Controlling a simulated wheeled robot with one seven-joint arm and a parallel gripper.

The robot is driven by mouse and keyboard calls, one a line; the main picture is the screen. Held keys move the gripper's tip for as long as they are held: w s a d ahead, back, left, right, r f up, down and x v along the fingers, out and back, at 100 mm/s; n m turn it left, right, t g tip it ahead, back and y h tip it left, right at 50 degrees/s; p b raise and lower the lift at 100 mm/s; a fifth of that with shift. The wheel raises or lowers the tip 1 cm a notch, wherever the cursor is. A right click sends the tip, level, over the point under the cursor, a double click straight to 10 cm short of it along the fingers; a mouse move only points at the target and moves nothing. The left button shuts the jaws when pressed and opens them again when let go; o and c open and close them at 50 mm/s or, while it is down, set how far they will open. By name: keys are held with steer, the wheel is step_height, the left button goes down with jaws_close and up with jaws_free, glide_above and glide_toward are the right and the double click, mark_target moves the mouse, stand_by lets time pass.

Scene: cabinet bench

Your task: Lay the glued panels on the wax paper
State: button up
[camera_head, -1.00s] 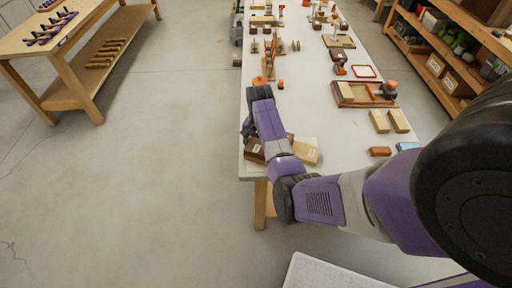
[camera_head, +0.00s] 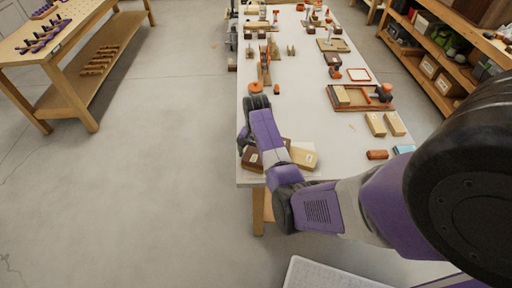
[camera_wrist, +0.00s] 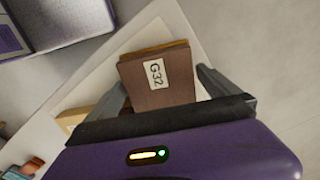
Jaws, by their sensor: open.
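A dark brown panel (camera_wrist: 158,82) labelled G32 lies at the near end of the bench, with a lighter wooden edge showing along its far side. In the wrist view it sits between the two fingers of my gripper (camera_wrist: 163,80), which is open around it with small gaps. A pale sheet, seemingly the wax paper (camera_wrist: 98,82), lies under and beside the panel. In the head view the brown panel (camera_head: 249,160) shows partly behind my gripper and forearm, which hide the fingertips.
A light wooden block (camera_head: 303,158) lies just right of my wrist; an orange block (camera_head: 377,155) and two tan blocks (camera_head: 375,124) are farther right. The bench's left edge (camera_head: 239,120) is close to my gripper.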

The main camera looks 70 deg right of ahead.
step_height(320, 180, up, 12)
steer(key=b, duration=0.1)
steer(key=shift+f+b, duration=0.2)
steer(key=shift+b, duration=0.1)
stand_by(0.5)
